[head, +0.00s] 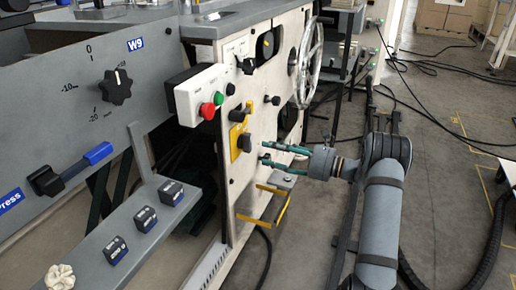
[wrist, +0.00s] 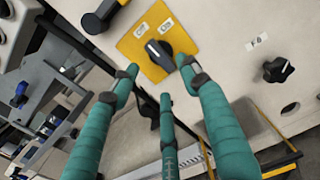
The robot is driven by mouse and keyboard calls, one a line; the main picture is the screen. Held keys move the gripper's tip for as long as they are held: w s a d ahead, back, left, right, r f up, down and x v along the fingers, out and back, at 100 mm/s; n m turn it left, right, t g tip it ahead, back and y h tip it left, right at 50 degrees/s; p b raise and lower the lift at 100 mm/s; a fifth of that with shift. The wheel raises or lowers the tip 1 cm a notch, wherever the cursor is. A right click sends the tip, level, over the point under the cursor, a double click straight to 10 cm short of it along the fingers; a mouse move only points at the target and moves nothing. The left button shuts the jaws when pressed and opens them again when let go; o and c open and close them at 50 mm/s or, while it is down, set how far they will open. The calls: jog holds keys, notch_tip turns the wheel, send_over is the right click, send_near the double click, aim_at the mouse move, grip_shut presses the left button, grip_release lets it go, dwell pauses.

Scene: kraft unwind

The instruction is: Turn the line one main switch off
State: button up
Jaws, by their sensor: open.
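A yellow plate (head: 235,148) with a black rotary switch (head: 244,142) is on the pale machine panel; its name cannot be read. In the wrist view the switch (wrist: 159,53) sits on the tilted yellow plate (wrist: 183,40) below two small labels. Its handle slants from upper left to lower right, and I cannot tell its setting for sure. My gripper (head: 266,153) has teal fingers pointing at the panel, just right of the plate. In the wrist view my gripper (wrist: 160,77) is open and empty, its fingertips around the switch's lower side, apparently apart from it.
Another black knob (wrist: 278,69) is at the right in the wrist view. A control box (head: 203,92) with red and green buttons juts out above left of the plate. A handwheel (head: 308,60) stands above right.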

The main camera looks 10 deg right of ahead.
aim_at(250, 146)
jog(key=v, duration=0.5)
jog(key=shift+a, duration=0.15)
jog(key=x, duration=1.2)
